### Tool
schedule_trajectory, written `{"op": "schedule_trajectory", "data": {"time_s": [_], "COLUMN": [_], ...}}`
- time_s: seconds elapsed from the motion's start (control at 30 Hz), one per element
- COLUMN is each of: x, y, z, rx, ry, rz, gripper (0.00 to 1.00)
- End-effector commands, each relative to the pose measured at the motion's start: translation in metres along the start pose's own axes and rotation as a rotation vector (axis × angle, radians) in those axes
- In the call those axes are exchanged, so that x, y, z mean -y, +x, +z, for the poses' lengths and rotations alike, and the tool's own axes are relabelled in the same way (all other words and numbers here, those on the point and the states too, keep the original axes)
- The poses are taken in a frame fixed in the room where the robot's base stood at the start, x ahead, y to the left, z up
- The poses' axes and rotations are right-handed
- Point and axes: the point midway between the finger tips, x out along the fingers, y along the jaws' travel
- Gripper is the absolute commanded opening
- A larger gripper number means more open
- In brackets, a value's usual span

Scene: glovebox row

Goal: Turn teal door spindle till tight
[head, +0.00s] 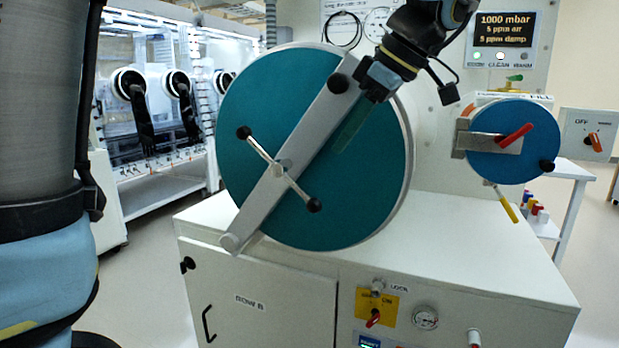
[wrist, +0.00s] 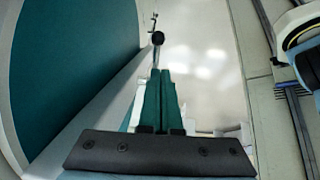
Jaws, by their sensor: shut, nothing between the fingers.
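The large round teal door (head: 240,105) is on the front of the white chamber, with a grey bar (head: 310,122) slanting across it. The door spindle (head: 281,168) sits mid-bar as a thin cross handle with a black knob at each end, running from upper left to lower right. My gripper (head: 343,146) is in front of the door's upper right, beside the bar and apart from the spindle. Its green fingers are shut and empty, as the wrist view (wrist: 161,73) also shows. Beyond the fingertips there, a black knob (wrist: 157,38) on a thin rod appears, probably the spindle's.
A smaller blue door (head: 535,150) with a red handle (head: 515,137) is at right, beside a readout (head: 505,38). Gloveboxes (head: 150,90) stand behind at left. Open floor shows at left.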

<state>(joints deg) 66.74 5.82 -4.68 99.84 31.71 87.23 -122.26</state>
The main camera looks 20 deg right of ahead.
Motion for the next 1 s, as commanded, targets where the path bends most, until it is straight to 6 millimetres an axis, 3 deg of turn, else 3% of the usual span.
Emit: {"op": "schedule_trajectory", "data": {"time_s": [0.3, 0.5, 0.7, 1.0], "x": [0.001, -0.002, -0.004, -0.004], "y": [0.066, 0.092, 0.104, 0.105], "z": [-0.002, -0.005, -0.006, -0.006], "rx": [-0.002, -0.001, 0.001, 0.001], "ry": [0.001, 0.000, 0.000, 0.000], "rz": [-0.006, -0.004, -0.002, -0.001], "gripper": [0.00, 0.00, 0.00, 0.00]}}
